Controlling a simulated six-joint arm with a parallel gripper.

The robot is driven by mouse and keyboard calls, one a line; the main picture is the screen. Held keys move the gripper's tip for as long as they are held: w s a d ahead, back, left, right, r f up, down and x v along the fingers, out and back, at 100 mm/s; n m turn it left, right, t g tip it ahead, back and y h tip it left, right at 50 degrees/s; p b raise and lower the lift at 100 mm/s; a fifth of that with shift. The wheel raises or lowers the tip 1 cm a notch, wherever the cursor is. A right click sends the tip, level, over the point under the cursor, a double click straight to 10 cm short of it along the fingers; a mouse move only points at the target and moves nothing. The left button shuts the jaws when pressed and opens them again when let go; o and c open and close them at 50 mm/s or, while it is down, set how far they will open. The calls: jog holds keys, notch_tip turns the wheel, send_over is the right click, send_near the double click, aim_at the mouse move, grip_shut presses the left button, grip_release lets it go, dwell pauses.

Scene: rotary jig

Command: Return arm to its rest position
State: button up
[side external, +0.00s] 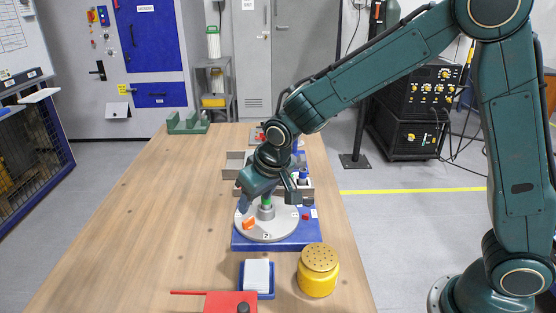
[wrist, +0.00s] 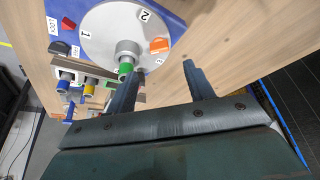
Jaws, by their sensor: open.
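My gripper (side external: 268,197) is over the rotary jig in the side external view. In the wrist view its two fingers (wrist: 162,69) are spread apart with nothing between them. The jig's grey disc (side external: 266,231) sits on a blue base (side external: 310,237); the disc also shows in the wrist view (wrist: 103,30), with number labels 1 and 2. An orange piece (wrist: 159,46) lies on the disc. A green piece (wrist: 125,68) shows at the grey central hub (wrist: 127,48). The hub lies beside the fingers in the wrist view.
A yellow perforated pot (side external: 318,272), a blue tray with a white block (side external: 257,274) and a red box (side external: 231,303) stand in front of the jig. Grey holders (side external: 237,164) are behind it, and a green rack (side external: 188,123) at the far end. The table's left side is clear.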

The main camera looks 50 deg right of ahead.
jog(key=shift+r, duration=0.1)
jog(key=s+d+r, duration=0.4)
jog(key=s, duration=0.5)
jog(key=s+d+r, duration=0.4)
jog(key=s+r, duration=0.1)
jog(key=s, duration=0.4)
jog(key=s+d+r+t, duration=0.1)
jog(key=s+d+r, duration=0.2)
jog(key=s, duration=0.6)
jog(key=shift+s+d+r, duration=0.15)
jog(key=shift+d+r, duration=0.25)
jog(key=shift+r, duration=0.3)
